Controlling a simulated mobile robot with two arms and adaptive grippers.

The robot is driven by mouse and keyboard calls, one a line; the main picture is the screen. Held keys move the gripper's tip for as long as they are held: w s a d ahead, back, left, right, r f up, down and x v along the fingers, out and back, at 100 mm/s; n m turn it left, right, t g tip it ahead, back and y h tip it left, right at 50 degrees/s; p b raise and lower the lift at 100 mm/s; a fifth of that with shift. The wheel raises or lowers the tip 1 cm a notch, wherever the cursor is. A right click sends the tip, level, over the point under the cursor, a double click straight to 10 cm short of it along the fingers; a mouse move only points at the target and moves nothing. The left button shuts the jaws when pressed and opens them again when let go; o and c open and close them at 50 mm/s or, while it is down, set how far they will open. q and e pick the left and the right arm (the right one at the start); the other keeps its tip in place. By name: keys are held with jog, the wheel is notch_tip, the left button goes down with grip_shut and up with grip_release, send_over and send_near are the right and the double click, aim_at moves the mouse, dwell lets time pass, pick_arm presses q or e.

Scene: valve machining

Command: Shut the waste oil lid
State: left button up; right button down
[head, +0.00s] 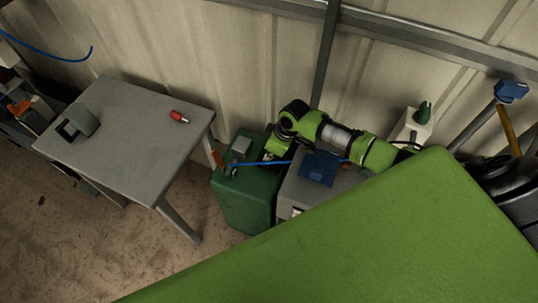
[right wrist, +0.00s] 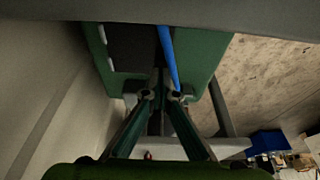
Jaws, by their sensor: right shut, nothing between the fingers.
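A green container (head: 243,205), which looks like the waste oil bin, stands on the floor between the table and a grey box. A small grey piece (head: 241,146) shows on its top; I cannot clearly make out the lid or how far open it is. My right gripper (head: 268,158) is at the container's right upper edge, shut and empty. In the right wrist view its fingertips (right wrist: 162,96) are close together in front of the green container (right wrist: 207,62), which has a dark area in its middle. Contact is unclear. My left gripper is not in view.
A grey box (head: 290,196) with a blue item (head: 319,168) on top adjoins the container. A thin blue rod or hose (head: 258,164) crosses above the container. A grey table (head: 130,145) with a red item (head: 179,117) stands left. The wall is close behind.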

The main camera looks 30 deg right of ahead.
jog(key=shift+s+a+f, duration=0.1)
jog(key=shift+s+f, duration=0.05)
jog(key=shift+f, duration=0.15)
notch_tip(320, 180, up, 4)
jog(key=p, duration=0.4)
jog(key=shift+r+p, duration=0.2)
jog(key=shift+p, duration=0.2)
jog(key=shift+r, duration=0.35)
jog(key=v, duration=0.9)
jog(key=shift+s+b, duration=0.15)
jog(key=shift+b, duration=0.25)
jog(key=shift+a, duration=0.1)
